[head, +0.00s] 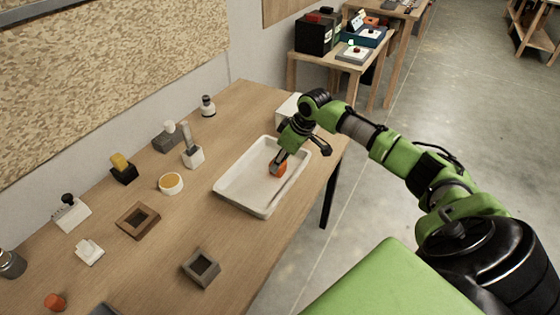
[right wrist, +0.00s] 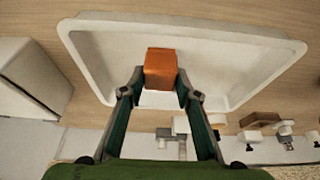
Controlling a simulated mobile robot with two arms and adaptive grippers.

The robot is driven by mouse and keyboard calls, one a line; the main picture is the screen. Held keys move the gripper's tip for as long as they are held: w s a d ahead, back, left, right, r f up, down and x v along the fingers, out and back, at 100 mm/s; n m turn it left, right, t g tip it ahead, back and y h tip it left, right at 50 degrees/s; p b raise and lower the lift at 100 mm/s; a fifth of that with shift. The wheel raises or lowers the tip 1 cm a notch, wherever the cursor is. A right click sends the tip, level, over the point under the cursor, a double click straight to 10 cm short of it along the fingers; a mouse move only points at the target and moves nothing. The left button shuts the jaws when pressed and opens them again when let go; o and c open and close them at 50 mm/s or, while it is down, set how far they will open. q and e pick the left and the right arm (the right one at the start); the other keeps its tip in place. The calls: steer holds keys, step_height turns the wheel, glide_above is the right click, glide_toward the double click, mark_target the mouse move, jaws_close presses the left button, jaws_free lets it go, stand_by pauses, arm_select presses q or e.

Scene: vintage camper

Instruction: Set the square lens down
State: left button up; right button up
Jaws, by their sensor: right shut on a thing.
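An orange square block (head: 278,169), which I take for the square lens, is held by my right gripper (head: 281,159) inside the outline of a white tray (head: 232,194). In the right wrist view the orange block (right wrist: 160,68) sits between the two fingertips of my right gripper (right wrist: 161,84), which is shut on it. The pale tray floor (right wrist: 110,60) lies behind it. I cannot tell whether the block touches the tray floor. The tray holds nothing else that I can see. My left gripper is not clearly visible.
A white box (head: 287,108) stands just behind the tray, partly hidden by my arm. Left of the tray are a round white dish (head: 171,184), a brown square frame (head: 138,220) and a grey square frame (head: 201,267). Bare wood lies between them.

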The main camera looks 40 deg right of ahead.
steer(key=shift+f, duration=0.6)
steer(key=o, duration=1)
steer(key=shift+f, duration=0.1)
steer(key=b+v, duration=0.1)
steer(key=v, duration=1.1)
steer(key=shift+d+b, duration=0.1)
steer(key=shift+b, duration=0.25)
steer(key=shift+s, duration=0.15)
